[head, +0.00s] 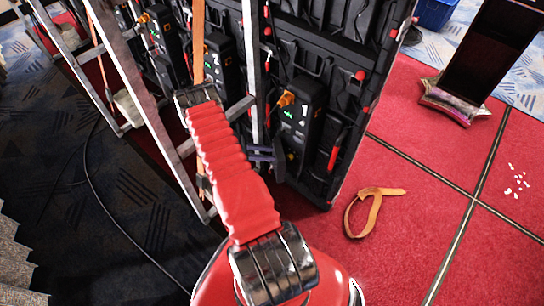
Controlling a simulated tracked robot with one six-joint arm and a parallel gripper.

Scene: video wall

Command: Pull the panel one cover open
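The panel one unit (303,112) is a black box marked "1" on the back of the video wall, with green lights and an orange connector at its upper left. A dark flap (291,158), apparently its cover, sits at its lower left and seems to stand out a little. My gripper (263,154) shows as small dark purple fingers just left of this flap, close to its edge. I cannot tell whether they touch or grip it. My red ribbed arm hides part of the wall and the link leading to the gripper.
A panel marked "2" (217,62) is left of panel one. Metal support frames (140,85) and a black cable (100,200) are at left. An orange strap (371,207) lies on the red floor at right, near white scraps (517,181). A dark stand (480,60) is at upper right.

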